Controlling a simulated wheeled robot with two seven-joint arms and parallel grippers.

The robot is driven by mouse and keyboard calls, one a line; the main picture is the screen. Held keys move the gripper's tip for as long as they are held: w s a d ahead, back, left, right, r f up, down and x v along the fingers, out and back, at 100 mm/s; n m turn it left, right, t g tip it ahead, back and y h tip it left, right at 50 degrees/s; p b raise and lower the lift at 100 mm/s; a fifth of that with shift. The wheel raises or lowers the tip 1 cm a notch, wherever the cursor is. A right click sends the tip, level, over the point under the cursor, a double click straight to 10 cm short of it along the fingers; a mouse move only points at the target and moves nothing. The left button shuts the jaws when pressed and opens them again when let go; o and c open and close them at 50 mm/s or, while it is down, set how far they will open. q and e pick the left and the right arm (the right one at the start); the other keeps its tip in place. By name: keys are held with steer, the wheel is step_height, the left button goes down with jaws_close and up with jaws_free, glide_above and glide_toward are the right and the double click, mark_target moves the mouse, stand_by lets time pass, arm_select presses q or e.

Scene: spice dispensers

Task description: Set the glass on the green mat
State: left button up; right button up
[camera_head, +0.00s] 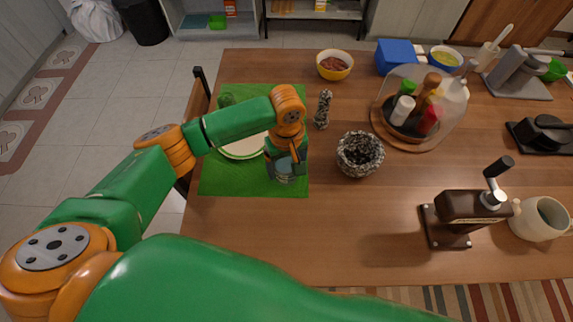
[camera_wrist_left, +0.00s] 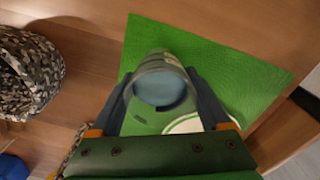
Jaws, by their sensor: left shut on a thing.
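The green mat (camera_head: 215,181) lies on the left part of the wooden table; it also fills much of the left wrist view (camera_wrist_left: 240,75). My left gripper (camera_head: 284,168) is over the right part of the mat, shut on the glass (camera_head: 284,176). In the left wrist view the clear glass (camera_wrist_left: 160,85) sits between the two fingers of my left gripper (camera_wrist_left: 168,95). I cannot tell whether its base touches the mat. A white plate (camera_head: 240,149) with a green rim lies on the mat, partly hidden by my left arm. My right gripper is not in view.
A speckled mortar (camera_head: 360,155) stands right of the mat, with its pestle (camera_head: 323,110) behind it. The table's front middle is clear.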

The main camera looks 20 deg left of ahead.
arm_select(q)
steer(key=shift+d+f, duration=0.1)
steer(key=shift+f, duration=0.05)
steer(key=o, duration=1.6)
steer(key=shift+c, duration=0.2)
step_height(320, 180, up, 12)
steer(key=p, duration=0.1)
